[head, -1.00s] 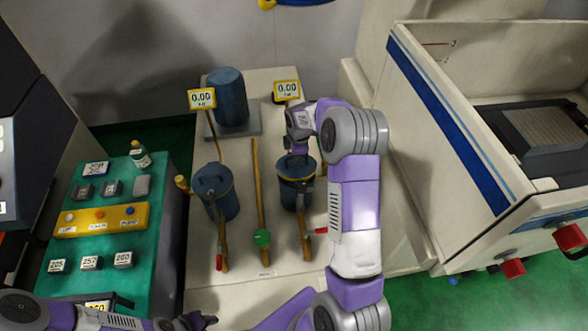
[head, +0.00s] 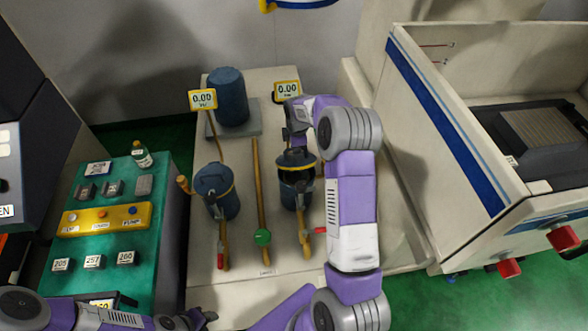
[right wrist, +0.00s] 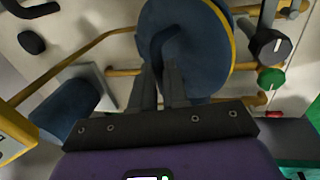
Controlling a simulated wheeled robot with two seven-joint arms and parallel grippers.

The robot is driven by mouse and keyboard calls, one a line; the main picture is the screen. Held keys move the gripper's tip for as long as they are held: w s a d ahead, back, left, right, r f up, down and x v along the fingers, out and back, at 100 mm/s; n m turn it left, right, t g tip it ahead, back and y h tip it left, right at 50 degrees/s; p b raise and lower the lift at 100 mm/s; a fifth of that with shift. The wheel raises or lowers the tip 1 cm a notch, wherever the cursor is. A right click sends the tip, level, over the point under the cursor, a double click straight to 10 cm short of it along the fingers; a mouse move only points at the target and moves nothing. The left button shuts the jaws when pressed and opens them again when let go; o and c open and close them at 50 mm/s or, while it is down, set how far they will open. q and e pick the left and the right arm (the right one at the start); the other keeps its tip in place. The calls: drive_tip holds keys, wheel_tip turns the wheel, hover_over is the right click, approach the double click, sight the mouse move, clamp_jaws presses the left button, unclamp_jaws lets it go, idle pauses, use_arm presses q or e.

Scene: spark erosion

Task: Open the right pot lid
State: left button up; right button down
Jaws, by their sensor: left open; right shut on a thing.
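The right pot (head: 294,194) is a dark blue cylinder on the pale bench. Its blue lid (head: 296,159) with a yellow rim is raised at a tilt above the pot, with a dark gap below it. In the right wrist view the lid (right wrist: 205,50) fills the upper middle. My right gripper (right wrist: 162,65) is shut on the lid's dark handle (right wrist: 164,40); in the head view my arm partly hides it. My left gripper (head: 200,319) is open and empty at the bottom edge, away from the pots.
The left pot (head: 218,192) stands closed to the left, with a wooden rod (head: 258,190) between the pots. Display signs (head: 203,99) and a blue cylinder (head: 229,97) stand behind. A large machine (head: 470,140) flanks the right, a green control table (head: 110,220) the left.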

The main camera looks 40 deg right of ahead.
drive_tip(key=shift+w+d+r+p, duration=0.2)
drive_tip(key=shift+w+d+p, duration=0.1)
drive_tip(key=shift+w, duration=0.25)
drive_tip(key=shift+w+d+r+p, duration=0.15)
drive_tip(key=shift+w+d+p, duration=0.15)
drive_tip(key=shift+w, duration=0.25)
drive_tip(key=shift+w+d+r, duration=0.1)
drive_tip(key=shift+w, duration=0.1)
drive_tip(key=shift+w+d+r+p, duration=0.1)
drive_tip(key=shift+w+d+p, duration=0.2)
drive_tip(key=shift+w, duration=0.2)
drive_tip(key=shift+w+d+p, duration=0.2)
drive_tip(key=shift+w+p, duration=0.05)
drive_tip(key=shift+w, duration=0.2)
drive_tip(key=shift+w+d, duration=0.1)
drive_tip(key=shift+w, duration=0.05)
drive_tip(key=shift+w+d+p, duration=0.25)
drive_tip(key=shift+w+d, duration=0.05)
drive_tip(key=shift+w, duration=0.25)
drive_tip(key=shift+w+d+p, duration=0.2)
drive_tip(key=shift+w+d, duration=0.05)
drive_tip(key=shift+w, duration=0.25)
drive_tip(key=shift+w+d, duration=0.1)
